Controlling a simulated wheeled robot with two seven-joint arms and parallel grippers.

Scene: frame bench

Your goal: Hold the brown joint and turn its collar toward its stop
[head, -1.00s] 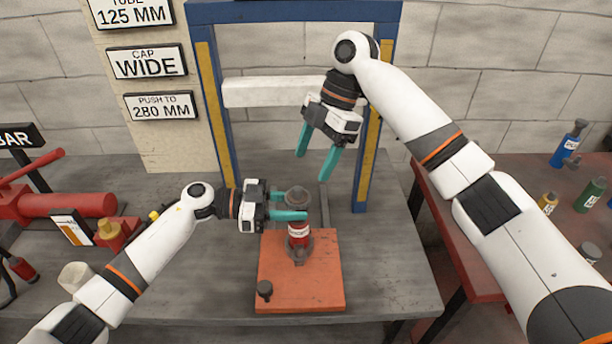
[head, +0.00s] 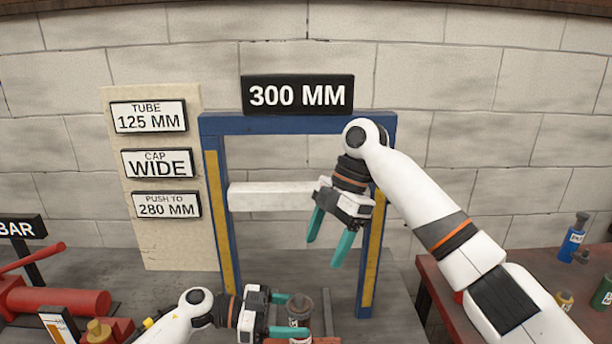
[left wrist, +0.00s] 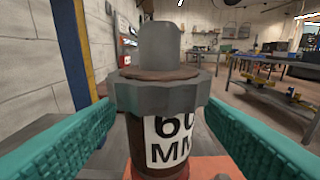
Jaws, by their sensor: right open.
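The brown joint (left wrist: 140,150) stands upright in the left wrist view, with a partly visible label reading "60 MM". Its grey notched collar (left wrist: 158,97) sits near the top, below a grey cylindrical end (left wrist: 160,45). In the head view the joint (head: 299,305) is at the bottom edge and its lower part is cut off. My left gripper (head: 298,315) has one finger on each side of the joint, just below the collar, with small gaps showing in the wrist view. My right gripper (head: 328,252) is open and empty, above and behind the joint, pointing down.
A blue and yellow frame (head: 298,124) with a pale crossbar (head: 270,196) stands behind the joint. A "300 MM" sign (head: 298,95) is above it. A red tool (head: 55,301) is at left. A red table (head: 440,285) with bottles is at right.

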